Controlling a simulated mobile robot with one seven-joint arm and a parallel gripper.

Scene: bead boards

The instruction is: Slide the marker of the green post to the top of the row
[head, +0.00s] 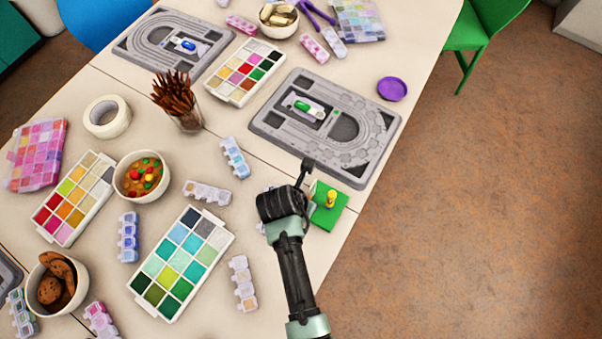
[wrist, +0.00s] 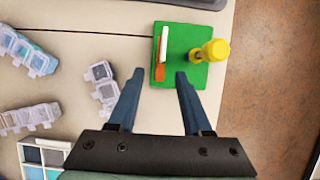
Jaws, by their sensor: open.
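A green square base (head: 342,213) lies near the table's right edge, and it also shows in the wrist view (wrist: 182,75). A yellow knob-topped post (wrist: 210,51) stands on its right part; the post shows in the head view too (head: 331,199). On the base's left side is an upright white strip (wrist: 164,42) with an orange piece (wrist: 160,72) at its near end. Contact cannot be told.
A grey bead board (head: 370,170) with a green piece (head: 303,107) lies beyond the base. Small lidded bead boxes (wrist: 103,85) lie left of my gripper. A palette of green and blue beads (head: 178,313) is nearer. The floor is open past the right table edge.

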